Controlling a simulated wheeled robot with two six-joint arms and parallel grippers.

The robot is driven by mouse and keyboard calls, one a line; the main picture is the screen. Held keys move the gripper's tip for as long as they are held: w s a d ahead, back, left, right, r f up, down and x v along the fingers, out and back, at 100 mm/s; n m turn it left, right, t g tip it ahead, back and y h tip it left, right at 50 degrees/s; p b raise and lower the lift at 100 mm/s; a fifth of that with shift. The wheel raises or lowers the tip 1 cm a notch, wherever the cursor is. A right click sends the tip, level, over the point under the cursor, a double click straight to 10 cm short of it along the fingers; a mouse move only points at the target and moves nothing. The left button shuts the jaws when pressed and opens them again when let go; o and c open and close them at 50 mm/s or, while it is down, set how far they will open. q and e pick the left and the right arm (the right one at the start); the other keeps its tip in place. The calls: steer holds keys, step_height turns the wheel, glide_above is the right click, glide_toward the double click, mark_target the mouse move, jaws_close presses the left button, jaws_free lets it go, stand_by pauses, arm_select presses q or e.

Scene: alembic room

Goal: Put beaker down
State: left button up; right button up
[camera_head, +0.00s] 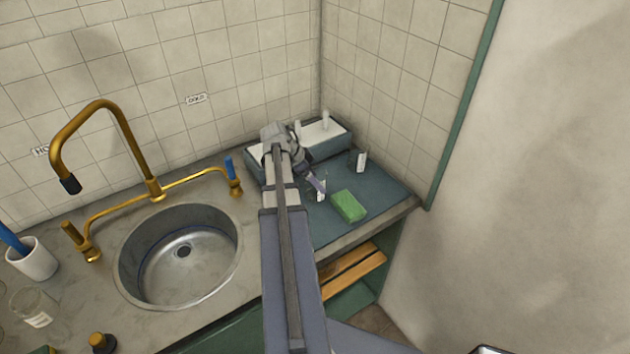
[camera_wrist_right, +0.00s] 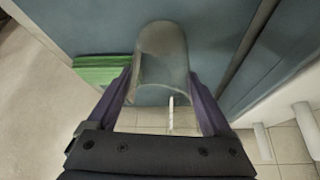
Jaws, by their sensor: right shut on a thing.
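A clear glass beaker (camera_wrist_right: 163,48) is between the purple fingers of my right gripper (camera_wrist_right: 163,85) in the right wrist view, with a finger on each side of it. In the head view my right gripper (camera_head: 318,186) is over the blue-grey mat (camera_head: 388,187) at the right end of the counter. The held beaker is mostly hidden there, apart from a small white patch (camera_head: 321,194) beside the fingers. I cannot tell whether its base touches the mat. My left gripper is not in view.
A green sponge (camera_head: 348,206) lies on the mat right of the gripper. Another small glass vessel with a white label (camera_head: 361,162) stands behind it near the wall. A pale-topped trough (camera_head: 335,140) with white pegs is at the back. The sink (camera_head: 185,255) and brass tap (camera_head: 140,165) are left.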

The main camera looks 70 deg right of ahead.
steer(key=shift+f, duration=0.2)
steer(key=o, duration=1.6)
steer(key=shift+r, duration=0.1)
steer(key=shift+r, duration=0.25)
steer(key=p+v, duration=1)
steer(key=v, duration=0.1)
steer(key=shift+w+a+r+p, duration=0.2)
steer(key=shift+r+p, duration=0.1)
